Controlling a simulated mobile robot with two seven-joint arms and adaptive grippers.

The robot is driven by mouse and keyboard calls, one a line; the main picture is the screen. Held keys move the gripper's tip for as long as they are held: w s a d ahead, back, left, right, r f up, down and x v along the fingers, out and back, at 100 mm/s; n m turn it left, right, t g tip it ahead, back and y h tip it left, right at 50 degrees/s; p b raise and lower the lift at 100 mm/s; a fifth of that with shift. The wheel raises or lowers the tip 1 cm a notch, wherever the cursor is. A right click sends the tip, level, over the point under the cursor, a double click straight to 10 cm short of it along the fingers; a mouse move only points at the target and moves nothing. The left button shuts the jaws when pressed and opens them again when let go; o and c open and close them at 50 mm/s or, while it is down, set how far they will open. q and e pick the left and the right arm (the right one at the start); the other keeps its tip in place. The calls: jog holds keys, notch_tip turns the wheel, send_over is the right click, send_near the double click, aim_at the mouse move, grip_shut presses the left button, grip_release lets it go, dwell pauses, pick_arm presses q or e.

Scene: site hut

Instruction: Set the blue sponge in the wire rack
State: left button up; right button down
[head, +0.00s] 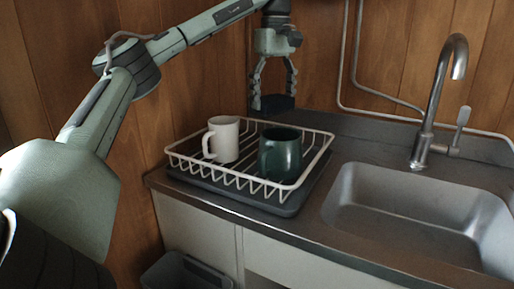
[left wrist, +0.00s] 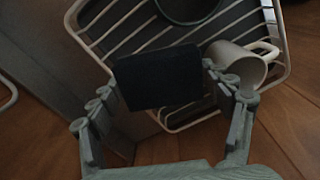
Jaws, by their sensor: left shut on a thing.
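My left gripper (head: 273,97) is shut on the blue sponge (head: 277,103), a dark block that looks almost black in this light. In the left wrist view the sponge (left wrist: 158,78) sits between the two fingertips. The white wire rack (head: 318,152) stands on the counter on a dark tray, left of the sink. The sponge is held up at the rack's far side; in the left wrist view it covers part of the rack's edge (left wrist: 85,38). My right gripper is not in view.
A white mug (head: 226,138) and a dark green mug (head: 281,155) stand in the rack; the white one (left wrist: 238,62) shows close beside a left fingertip in the left wrist view. The sink (head: 420,215) and tap (head: 436,100) are to the right. A wood wall is behind.

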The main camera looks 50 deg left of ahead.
pick_arm(q)
jog(key=shift+w+a+f, duration=0.2)
jog(key=shift+f, duration=0.05)
jog(key=shift+w+a+f, duration=0.1)
jog(key=shift+f, duration=4.85)
jog(key=o, duration=0.9)
jog(key=shift+o, duration=0.2)
notch_tip(320, 180, up, 12)
jog(key=shift+r, duration=0.1)
